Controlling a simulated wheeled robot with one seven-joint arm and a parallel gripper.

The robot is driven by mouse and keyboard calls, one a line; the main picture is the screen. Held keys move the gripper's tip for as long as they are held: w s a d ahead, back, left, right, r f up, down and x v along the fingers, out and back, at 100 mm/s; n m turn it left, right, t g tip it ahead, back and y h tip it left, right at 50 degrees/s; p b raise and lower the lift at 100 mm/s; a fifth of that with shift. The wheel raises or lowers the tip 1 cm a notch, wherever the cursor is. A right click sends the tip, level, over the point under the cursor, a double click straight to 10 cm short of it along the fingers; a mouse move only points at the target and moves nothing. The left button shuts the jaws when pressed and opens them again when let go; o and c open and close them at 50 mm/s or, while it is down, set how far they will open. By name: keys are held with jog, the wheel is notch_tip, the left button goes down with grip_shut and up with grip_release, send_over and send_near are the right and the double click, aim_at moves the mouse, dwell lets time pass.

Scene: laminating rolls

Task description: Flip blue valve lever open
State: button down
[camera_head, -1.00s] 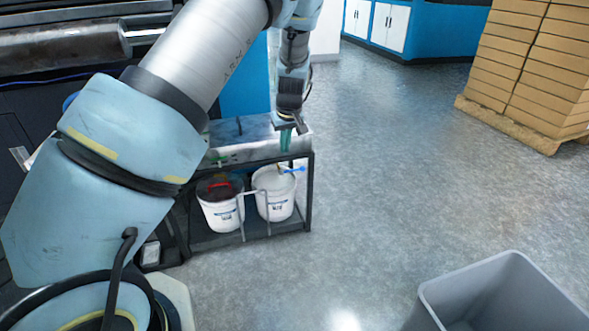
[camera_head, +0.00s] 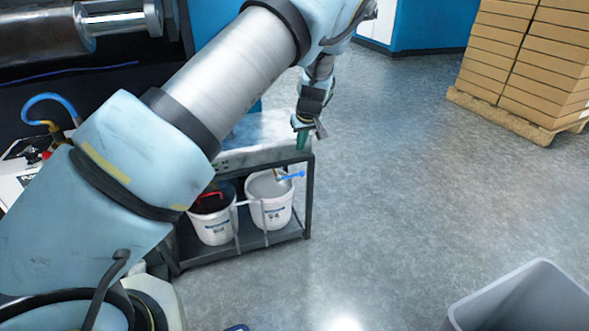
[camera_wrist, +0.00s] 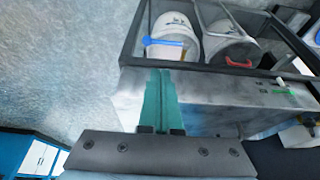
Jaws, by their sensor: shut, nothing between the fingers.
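The blue valve lever (camera_head: 292,176) is at the upper right of the white bucket on the right of the cart's lower shelf, sticking out to the right over its rim. In the wrist view the blue lever (camera_wrist: 165,42) lies roughly level across the front of a white bucket. My gripper (camera_head: 302,143) is above the lever, beside the cart's top right corner, fingers pointing down. In the wrist view its teal fingers (camera_wrist: 160,80) are together and empty, with a visible gap between them and the lever. The valve body behind the lever is hard to make out.
A red lever (camera_head: 211,197) is on the left bucket (camera_head: 213,228). A small green lever (camera_wrist: 283,83) is on the cart's edge. The cart's dark frame (camera_head: 309,195) and bent grey pipes stand close by. Open floor lies right; a grey bin (camera_head: 530,295) stands lower right.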

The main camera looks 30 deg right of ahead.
aim_at(291, 176)
jog(key=shift+f, duration=0.1)
jog(key=b+x, duration=0.1)
jog(key=x, duration=1.2)
jog(key=shift+s+f, duration=0.2)
jog(key=shift+f, duration=0.25)
jog(key=shift+a, duration=0.15)
